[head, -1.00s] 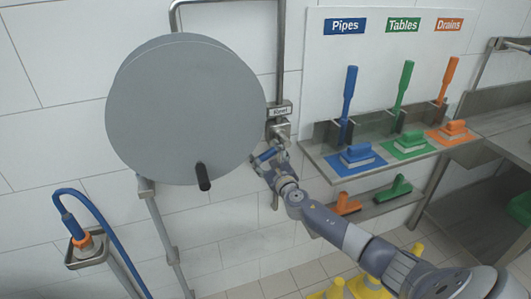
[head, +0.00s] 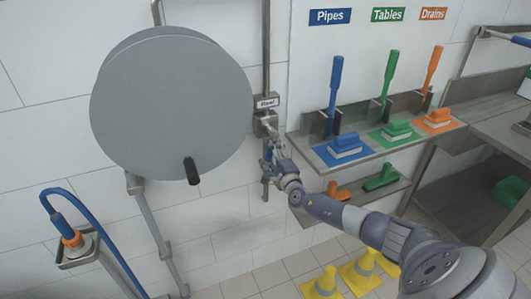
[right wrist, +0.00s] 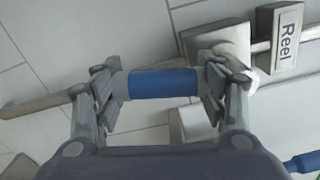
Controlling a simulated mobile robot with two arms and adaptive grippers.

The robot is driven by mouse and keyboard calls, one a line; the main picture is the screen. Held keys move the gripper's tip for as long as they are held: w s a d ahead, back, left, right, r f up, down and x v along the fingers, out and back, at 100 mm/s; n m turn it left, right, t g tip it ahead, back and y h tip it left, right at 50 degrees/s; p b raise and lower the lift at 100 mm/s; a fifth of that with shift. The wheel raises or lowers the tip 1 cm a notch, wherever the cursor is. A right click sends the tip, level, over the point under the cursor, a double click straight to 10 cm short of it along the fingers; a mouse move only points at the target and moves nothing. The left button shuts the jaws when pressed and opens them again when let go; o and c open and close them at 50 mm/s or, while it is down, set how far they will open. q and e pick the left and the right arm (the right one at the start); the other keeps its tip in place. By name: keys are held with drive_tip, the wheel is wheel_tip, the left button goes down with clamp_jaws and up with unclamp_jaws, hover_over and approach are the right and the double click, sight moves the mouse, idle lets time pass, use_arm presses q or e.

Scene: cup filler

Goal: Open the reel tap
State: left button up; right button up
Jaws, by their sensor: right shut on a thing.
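The reel tap (head: 265,123) is a metal valve on the wall pipe, just below a label (head: 266,101) reading "Reel". Its short blue lever grip (right wrist: 163,84) lies between both fingers in the right wrist view. My right gripper (head: 268,158) is shut on this grip, just below the valve; the fingers mostly hide the grip in the head view. The right wrist view also shows my right gripper (right wrist: 163,88), with a finger at each end of the blue grip. The "Reel" label (right wrist: 287,38) is at its upper right. My left gripper is not in view.
A large grey hose reel (head: 170,100) with a black knob (head: 192,171) stands close left of the tap. A shelf (head: 312,150) with coloured brushes is close right. A blue hose (head: 92,222) hangs at lower left. Yellow cones (head: 322,284) stand on the floor below.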

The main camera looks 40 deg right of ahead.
drive_tip(key=shift+s+d+n, duration=0.1)
drive_tip(key=shift+d+n, duration=0.45)
drive_tip(key=shift+n, duration=0.35)
drive_tip(key=o, duration=1.5)
drive_tip(key=shift+f, duration=0.1)
drive_tip(key=v, duration=1.2)
